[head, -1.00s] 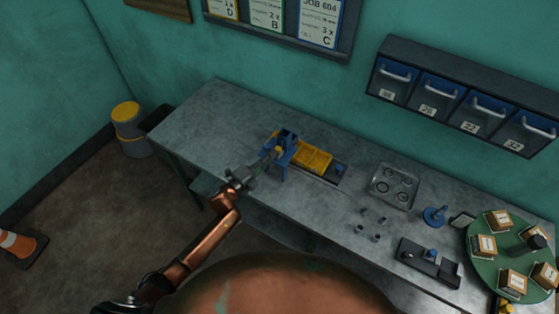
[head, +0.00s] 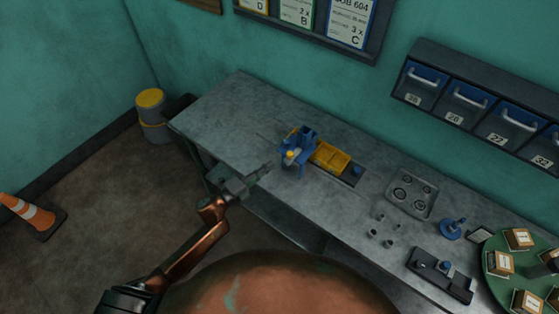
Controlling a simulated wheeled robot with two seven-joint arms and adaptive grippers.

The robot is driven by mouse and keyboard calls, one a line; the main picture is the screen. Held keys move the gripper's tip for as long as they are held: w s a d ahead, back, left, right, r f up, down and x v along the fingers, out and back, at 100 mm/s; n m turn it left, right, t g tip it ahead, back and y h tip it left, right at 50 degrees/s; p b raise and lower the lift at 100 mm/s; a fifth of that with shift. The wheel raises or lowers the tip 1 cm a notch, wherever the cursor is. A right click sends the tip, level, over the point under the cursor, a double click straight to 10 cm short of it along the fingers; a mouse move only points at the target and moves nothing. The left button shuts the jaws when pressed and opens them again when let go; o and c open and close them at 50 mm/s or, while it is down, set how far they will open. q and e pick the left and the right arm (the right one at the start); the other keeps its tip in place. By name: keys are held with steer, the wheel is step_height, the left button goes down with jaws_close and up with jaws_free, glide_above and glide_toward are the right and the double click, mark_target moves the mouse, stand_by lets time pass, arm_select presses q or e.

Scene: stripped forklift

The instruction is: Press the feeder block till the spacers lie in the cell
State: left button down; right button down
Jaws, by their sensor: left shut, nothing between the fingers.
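The feeder (head: 304,138) is a small blue stand on the bench, with a yellow block or knob (head: 290,154) on its near left side. A yellow tray (head: 331,157), perhaps the cell, sits just right of it on a dark base. I cannot make out any spacers in the tray at this size. My left gripper (head: 266,169) is shut and empty. It is over the bench's front edge, left of and nearer than the feeder, with a small gap between them. My right gripper is not in view.
Several small grey cylinders (head: 373,234) stand loose on the bench (head: 235,105), near a grey tray with round recesses (head: 412,193). Farther right are a blue spindle (head: 452,229), a dark fixture (head: 439,275) and a green turntable with boxes (head: 497,290). The bench's left end is clear.

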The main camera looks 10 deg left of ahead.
arm_select(q)
steer(key=v, duration=0.3)
steer(key=shift+r, duration=0.1)
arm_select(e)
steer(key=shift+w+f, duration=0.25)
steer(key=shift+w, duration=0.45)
arm_select(q)
steer(key=shift+s+d, duration=0.1)
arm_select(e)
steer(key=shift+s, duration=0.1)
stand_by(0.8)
